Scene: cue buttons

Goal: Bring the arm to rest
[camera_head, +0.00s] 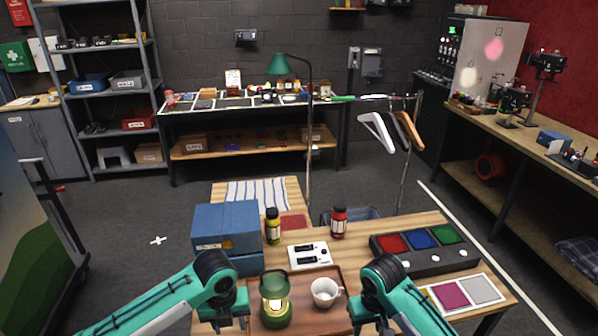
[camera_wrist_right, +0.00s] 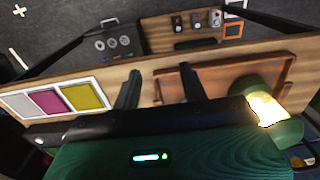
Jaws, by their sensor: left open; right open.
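My left gripper (camera_head: 232,318) is low in the head view, left of the green lantern (camera_head: 276,308). My right gripper (camera_head: 366,316) is right of the white mug (camera_head: 325,292), near the tray's right side; the right wrist view (camera_wrist_right: 160,88) shows its two fingers apart with nothing between them. Both grippers are open. The lantern and mug stand on the brown tray (camera_head: 308,320). A dark button box (camera_head: 425,262) with red, blue and green squares lies right of the right arm. The right arm partly covers the card with magenta and grey squares (camera_head: 463,292).
A blue box (camera_head: 226,228), a yellow bottle (camera_head: 273,226), a red bottle (camera_head: 339,222) and a white switch panel (camera_head: 310,255) stand on the table. The card with grey, magenta and yellow squares (camera_wrist_right: 62,100) shows in the wrist view. A rack with hangers (camera_head: 385,135) stands behind.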

